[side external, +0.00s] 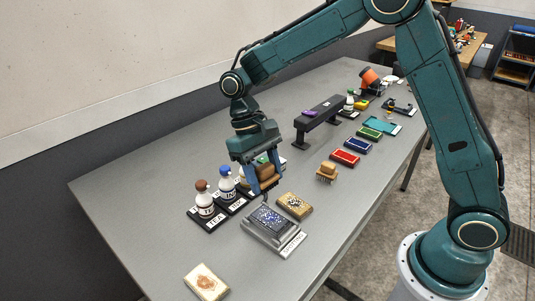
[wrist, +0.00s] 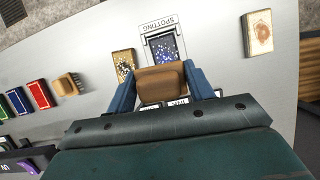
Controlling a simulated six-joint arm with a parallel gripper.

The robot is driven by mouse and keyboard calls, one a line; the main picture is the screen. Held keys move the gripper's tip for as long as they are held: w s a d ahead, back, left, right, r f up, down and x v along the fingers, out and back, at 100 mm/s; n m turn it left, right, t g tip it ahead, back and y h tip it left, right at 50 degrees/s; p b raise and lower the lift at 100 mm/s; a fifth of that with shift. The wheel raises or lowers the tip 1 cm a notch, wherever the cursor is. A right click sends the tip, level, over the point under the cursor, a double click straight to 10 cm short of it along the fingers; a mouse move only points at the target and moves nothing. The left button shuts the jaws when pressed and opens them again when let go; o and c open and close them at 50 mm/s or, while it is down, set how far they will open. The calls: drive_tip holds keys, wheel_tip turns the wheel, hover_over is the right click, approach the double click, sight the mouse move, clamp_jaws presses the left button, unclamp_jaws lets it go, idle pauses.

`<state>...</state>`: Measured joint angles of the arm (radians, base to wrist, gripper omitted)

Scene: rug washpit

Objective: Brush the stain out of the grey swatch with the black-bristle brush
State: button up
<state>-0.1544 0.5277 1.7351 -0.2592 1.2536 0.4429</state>
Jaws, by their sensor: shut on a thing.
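The grey swatch (side external: 270,218) lies on a grey stand labelled SPOTTING (side external: 290,250). A dark blue, speckled patch covers much of its top; the swatch also shows in the wrist view (wrist: 164,46). My gripper (side external: 264,186) is shut on a brush with a brown wooden block (wrist: 160,79). It holds the brush above the table, just behind the swatch in the side view and apart from it. Dark bristles seem to show under the block, but the fingers partly hide them. A second wooden brush with tan bristles (side external: 327,171) stands on the table to the right.
A tan swatch with a dark speckled stain (side external: 295,206) lies close beside the stand. A beige swatch with a brown stain (side external: 206,282) lies at the front edge. Red (side external: 345,158), blue and green pads lie farther right.

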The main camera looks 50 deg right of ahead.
sight(267, 216)
drive_tip(key=shift+s+a+f+n, duration=0.1)
drive_tip(key=shift+a+f+n, duration=0.05)
drive_tip(key=shift+a+n, duration=0.3)
drive_tip(key=shift+f, duration=3.5)
drive_tip(key=shift+s+f, duration=0.5)
drive_tip(key=shift+s, duration=0.05)
drive_tip(key=shift+c, duration=0.3)
drive_tip(key=shift+s, duration=2.4)
drive_tip(key=shift+w, duration=2.85)
drive_tip(key=shift+w+r, duration=0.1)
drive_tip(key=shift+w, duration=0.1)
drive_tip(key=shift+s+r, duration=0.1)
drive_tip(key=shift+r, duration=3.85)
